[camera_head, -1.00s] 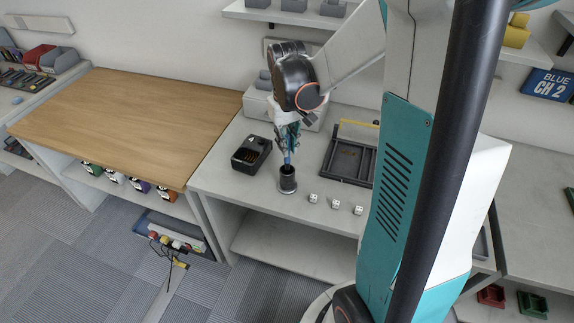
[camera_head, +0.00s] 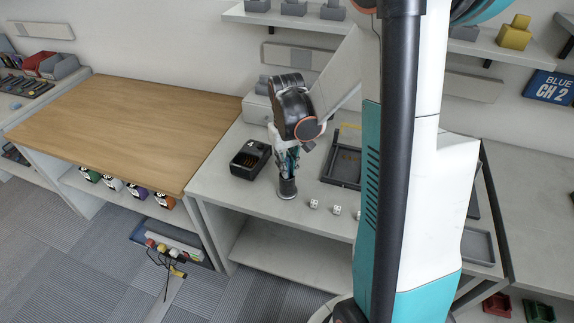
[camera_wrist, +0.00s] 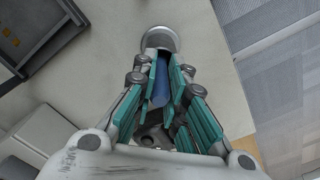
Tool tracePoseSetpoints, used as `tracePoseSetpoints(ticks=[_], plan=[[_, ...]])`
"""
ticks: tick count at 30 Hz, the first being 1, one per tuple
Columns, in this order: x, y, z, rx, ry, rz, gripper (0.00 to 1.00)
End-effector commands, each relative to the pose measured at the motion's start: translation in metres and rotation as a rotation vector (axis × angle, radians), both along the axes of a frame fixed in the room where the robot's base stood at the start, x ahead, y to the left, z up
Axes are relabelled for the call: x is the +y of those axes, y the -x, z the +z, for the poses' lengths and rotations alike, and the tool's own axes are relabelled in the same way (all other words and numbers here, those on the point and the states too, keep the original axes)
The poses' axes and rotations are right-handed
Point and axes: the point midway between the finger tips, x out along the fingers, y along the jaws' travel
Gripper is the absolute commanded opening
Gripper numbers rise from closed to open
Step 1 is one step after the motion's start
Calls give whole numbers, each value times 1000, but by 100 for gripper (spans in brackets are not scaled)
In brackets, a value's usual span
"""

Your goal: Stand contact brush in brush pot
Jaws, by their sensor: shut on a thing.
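The brush pot (camera_head: 287,188) is a small dark cylinder on a round grey foot, upright near the front edge of the grey counter. My gripper (camera_head: 287,169) points down right above the pot, its fingertips close to the rim. It is shut on the contact brush, whose blue handle (camera_wrist: 160,82) shows between the teal-padded fingers in the wrist view. The brush runs down towards the pot, whose grey foot (camera_wrist: 159,36) shows beyond the fingertips. The brush's lower end is hidden, so I cannot tell how deep it sits in the pot.
A black charger-like box (camera_head: 250,159) stands just left of the pot. Small white dice-like cubes (camera_head: 314,204) lie to its right. A dark shallow tray (camera_head: 342,168) lies behind right, partly hidden by my arm. A wooden-topped counter (camera_head: 130,125) adjoins on the left.

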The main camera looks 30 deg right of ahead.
Motion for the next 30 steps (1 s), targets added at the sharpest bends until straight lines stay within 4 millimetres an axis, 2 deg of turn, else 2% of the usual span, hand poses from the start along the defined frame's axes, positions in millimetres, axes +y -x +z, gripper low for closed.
tracePoseSetpoints(ticks=[1, 3, 16, 20, 30], plan=[[0, 0, -2, 0, 0, 0, 17], [0, 0, -1, 0, 0, 0, 32], [0, 0, 4, 0, 0, 0, 32], [0, 0, 24, 0, 0, 0, 32], [1, 0, 93, 0, 0, 0, 32]])
